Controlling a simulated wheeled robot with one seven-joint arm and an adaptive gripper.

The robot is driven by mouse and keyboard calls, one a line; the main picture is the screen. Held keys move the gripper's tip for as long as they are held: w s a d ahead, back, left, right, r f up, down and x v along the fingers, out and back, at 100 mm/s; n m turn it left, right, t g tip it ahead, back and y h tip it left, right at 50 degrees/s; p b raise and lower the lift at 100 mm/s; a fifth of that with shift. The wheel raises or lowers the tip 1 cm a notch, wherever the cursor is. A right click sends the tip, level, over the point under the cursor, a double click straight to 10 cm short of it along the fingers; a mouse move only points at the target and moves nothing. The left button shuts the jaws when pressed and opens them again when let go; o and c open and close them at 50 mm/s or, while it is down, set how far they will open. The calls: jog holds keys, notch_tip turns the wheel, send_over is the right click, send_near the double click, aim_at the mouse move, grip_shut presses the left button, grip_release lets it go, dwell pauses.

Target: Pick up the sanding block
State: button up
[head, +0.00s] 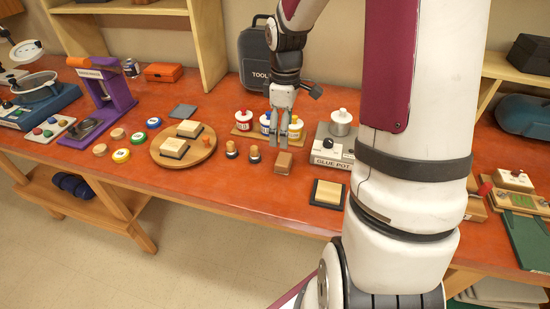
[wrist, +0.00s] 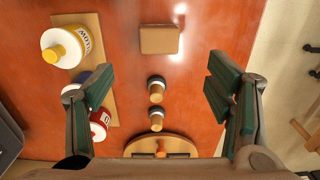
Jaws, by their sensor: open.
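A plain brown block (head: 283,163) lies on the orange bench; it also shows at the top of the wrist view (wrist: 160,39). Cream-topped blocks with dark bases are also in the head view: two on a round wooden board (head: 205,155) and one (head: 328,193) near the bench's front edge. I cannot tell for sure which is the sanding block. My gripper (head: 279,136) points down above the bench, behind the brown block in the head view. In the wrist view its fingers (wrist: 161,88) are wide apart and empty, with the brown block beyond their tips.
Two small dark-and-brown knobs (head: 231,150) stand between the board and brown block. A glue pot (head: 331,150) is to the right. A toolbox (head: 256,58) stands at the back.

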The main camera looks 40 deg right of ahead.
send_over(284, 159)
notch_tip(284, 159, down, 6)
jog(key=shift+w+a+r, duration=0.15)
jog(key=shift+f, duration=2.85)
jog(key=shift+c, duration=0.3)
jog(key=c, duration=1.2)
